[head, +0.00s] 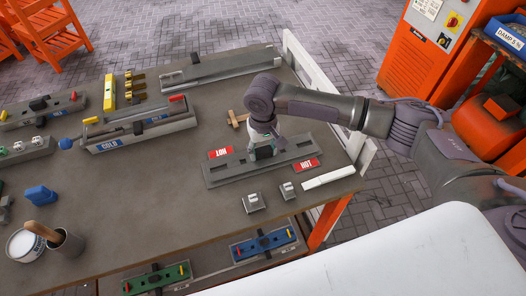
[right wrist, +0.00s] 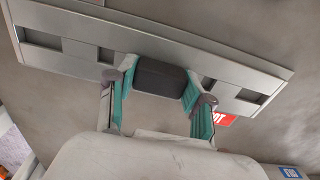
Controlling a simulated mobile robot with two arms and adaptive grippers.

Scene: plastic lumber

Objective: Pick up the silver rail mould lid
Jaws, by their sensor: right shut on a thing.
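The silver rail mould lid (head: 230,166) is a long flat grey plate with square cut-outs and a dark block handle, on the right part of the workbench in the head view. The right wrist view shows the plate (right wrist: 85,38) running across the picture, with the dark handle (right wrist: 161,83) in its middle. My right gripper (head: 264,150) comes down from above. Its teal-padded fingers (right wrist: 158,92) are shut on the two ends of the handle. I cannot tell whether the lid is raised off what lies below. My left gripper is not in view.
Red HOT labels (head: 305,164) lie beside the lid. Two small metal blocks (head: 254,202) and a white bar (head: 328,177) stand in front. A long grey mould (head: 218,68) lies behind. The bench (head: 150,215) is clear at centre front.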

